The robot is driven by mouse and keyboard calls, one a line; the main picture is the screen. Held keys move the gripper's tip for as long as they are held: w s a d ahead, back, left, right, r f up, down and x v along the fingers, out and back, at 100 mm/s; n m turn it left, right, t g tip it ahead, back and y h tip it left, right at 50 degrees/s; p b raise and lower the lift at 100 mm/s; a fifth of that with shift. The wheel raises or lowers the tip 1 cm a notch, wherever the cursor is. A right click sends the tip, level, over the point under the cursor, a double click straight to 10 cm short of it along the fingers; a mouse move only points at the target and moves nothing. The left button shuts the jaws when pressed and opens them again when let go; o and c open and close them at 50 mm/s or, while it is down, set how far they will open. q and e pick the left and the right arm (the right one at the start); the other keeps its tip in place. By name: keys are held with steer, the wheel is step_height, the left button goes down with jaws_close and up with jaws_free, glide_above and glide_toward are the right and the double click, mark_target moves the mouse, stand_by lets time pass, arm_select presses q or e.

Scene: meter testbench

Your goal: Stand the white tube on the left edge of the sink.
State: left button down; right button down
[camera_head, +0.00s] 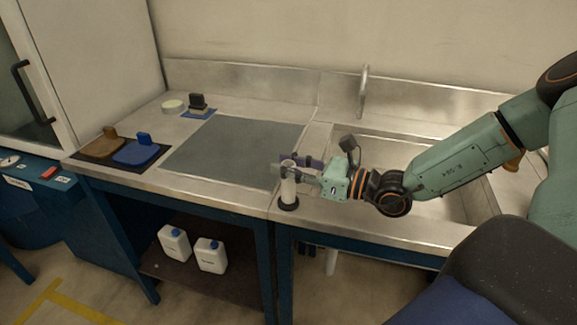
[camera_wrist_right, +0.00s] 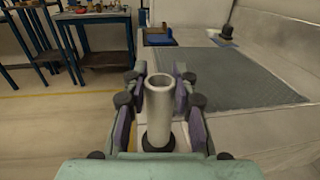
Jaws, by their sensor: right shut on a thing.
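The white tube (camera_head: 289,189) stands upright on a dark round base at the front left edge of the sink (camera_head: 308,200). In the right wrist view the tube (camera_wrist_right: 159,108) shows its open top, with the dark base below it. My right gripper (camera_head: 290,169) is shut on the tube, with a finger on each side of it; the fingers also show in the right wrist view (camera_wrist_right: 160,105). The base appears to rest on the metal rim, though exact contact is hard to tell. My left gripper is in neither view.
A grey mat (camera_head: 235,150) covers the counter to the left. A blue holder (camera_head: 138,153), a brown holder (camera_head: 103,145) and a white round dish (camera_head: 174,106) sit beyond it. The faucet (camera_head: 363,92) rises behind the sink. White bottles (camera_head: 211,255) stand on the shelf below.

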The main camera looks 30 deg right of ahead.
steer(key=shift+f, duration=0.1)
steer(key=shift+f, duration=0.1)
steer(key=c, duration=1.1)
jaws_free()
steer(key=shift+o, duration=0.2)
